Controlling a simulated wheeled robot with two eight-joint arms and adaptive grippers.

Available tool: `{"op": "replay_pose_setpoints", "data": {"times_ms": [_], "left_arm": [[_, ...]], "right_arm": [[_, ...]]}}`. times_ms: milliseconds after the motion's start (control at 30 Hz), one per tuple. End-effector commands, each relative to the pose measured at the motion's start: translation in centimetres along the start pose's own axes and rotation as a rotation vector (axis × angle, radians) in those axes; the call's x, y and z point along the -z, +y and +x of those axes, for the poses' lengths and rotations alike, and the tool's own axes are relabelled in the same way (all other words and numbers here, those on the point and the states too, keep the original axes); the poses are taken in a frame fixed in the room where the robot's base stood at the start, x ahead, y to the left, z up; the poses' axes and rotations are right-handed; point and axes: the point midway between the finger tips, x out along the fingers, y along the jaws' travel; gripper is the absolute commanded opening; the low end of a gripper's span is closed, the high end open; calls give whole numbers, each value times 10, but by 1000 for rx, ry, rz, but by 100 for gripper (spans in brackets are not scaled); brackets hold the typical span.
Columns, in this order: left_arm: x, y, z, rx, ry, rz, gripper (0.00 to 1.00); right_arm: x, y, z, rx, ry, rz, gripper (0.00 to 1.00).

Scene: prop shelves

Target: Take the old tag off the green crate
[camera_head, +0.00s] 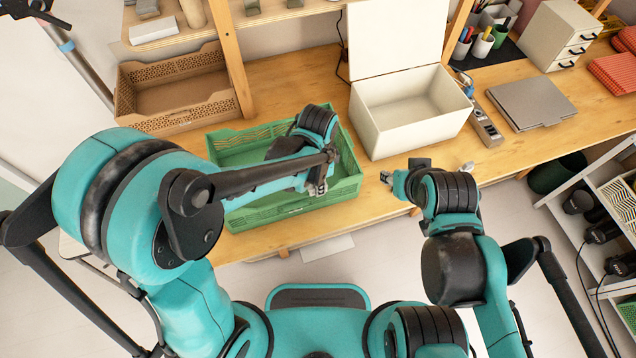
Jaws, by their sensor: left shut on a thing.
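The green crate (262,213) stands on the wooden bench, left of the middle. Its inside looks empty where I can see it. My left gripper (318,188) reaches over the crate from the left and points down at its front wall, toward the right end. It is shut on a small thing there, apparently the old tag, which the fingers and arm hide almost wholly. My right gripper (388,179) hangs at the bench's front edge, right of the crate and apart from it. Its fingers are too small to read.
A brown crate (181,116) sits behind on the left. An open white box (412,135) stands right of the green crate. A grey laptop-like slab (532,104) and a drawer unit (553,32) lie farther right. A wire rack (610,195) flanks the right side.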

Motion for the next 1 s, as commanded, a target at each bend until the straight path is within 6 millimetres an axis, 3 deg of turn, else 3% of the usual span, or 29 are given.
{"op": "replay_pose_setpoints", "data": {"times_ms": [267, 800, 1000], "left_arm": [[0, 0, -1, 0, 0, 0, 0], [0, 0, -26, 0, 0, 0, 0], [0, 0, -26, 0, 0, 0, 0]], "right_arm": [[0, 0, 0, 0, 0, 0, 40], [12, 0, -16, 0, 0, 0, 40], [12, 0, -16, 0, 0, 0, 40]]}}
